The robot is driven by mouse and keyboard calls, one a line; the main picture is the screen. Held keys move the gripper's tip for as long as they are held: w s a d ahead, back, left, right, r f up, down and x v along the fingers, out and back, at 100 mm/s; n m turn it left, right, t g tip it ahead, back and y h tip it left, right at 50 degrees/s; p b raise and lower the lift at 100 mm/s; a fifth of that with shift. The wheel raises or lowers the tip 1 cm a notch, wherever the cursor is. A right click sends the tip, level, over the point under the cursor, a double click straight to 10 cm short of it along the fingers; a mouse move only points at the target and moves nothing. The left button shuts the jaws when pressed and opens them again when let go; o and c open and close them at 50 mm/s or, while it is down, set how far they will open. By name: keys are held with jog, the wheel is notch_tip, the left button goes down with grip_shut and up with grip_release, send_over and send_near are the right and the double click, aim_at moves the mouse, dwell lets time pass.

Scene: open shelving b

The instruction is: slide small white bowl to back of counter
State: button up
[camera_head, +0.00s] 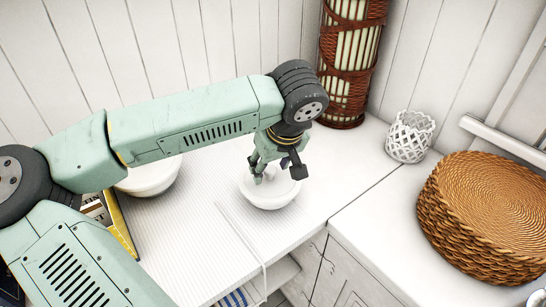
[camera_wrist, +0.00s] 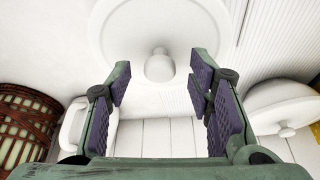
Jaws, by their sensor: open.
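The small white bowl (camera_head: 270,199) stands on the white counter, right at my gripper (camera_head: 272,172). In the head view my gripper's fingers hide part of its inside and far rim. In the wrist view the round white bowl (camera_wrist: 125,45) lies beyond my fingertips, with a knob-like white shape at its middle. My gripper also shows in the wrist view (camera_wrist: 159,85), its two purple-padded fingers wide apart with nothing clamped between them. Whether a finger touches the bowl I cannot tell. The counter (camera_head: 195,225) has a ribbed surface around the bowl.
A larger white bowl (camera_head: 152,178) stands to the left, partly behind my arm. A wicker lamp (camera_head: 347,65) stands against the back wall. A white lattice cup (camera_head: 410,137) and a round wicker basket (camera_head: 490,220) are to the right. A thin white rod-like edge (camera_head: 243,238) lies in front.

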jog(key=shift+c, duration=0.2)
grip_shut()
dwell(0.5)
jog(key=shift+f, duration=0.1)
